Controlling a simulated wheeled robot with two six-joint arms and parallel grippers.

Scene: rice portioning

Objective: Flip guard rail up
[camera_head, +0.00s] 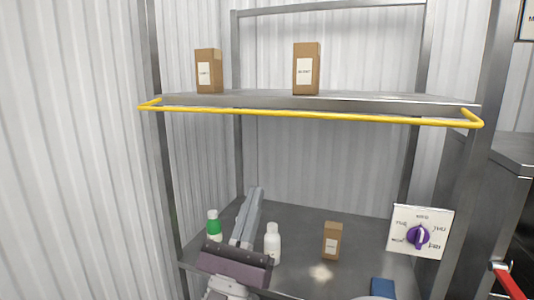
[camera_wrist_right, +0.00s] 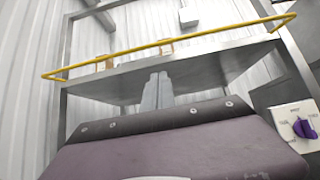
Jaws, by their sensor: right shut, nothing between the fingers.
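The yellow guard rail (camera_head: 330,116) runs along the front of the upper shelf (camera_head: 400,97), about level with its front edge. It also spans the top of the right wrist view (camera_wrist_right: 215,32), seen from below. My right gripper (camera_head: 254,192) is shut and empty. Its fingers point into the rack, below the upper shelf and rail and above the lower shelf. The closed fingers also show in the right wrist view (camera_wrist_right: 158,78), apart from the rail. My left gripper is not in view.
Two brown boxes (camera_head: 209,72) (camera_head: 306,70) stand on the upper shelf. A purple-knob panel (camera_head: 420,232) is at the right. Metal posts flank the rack.

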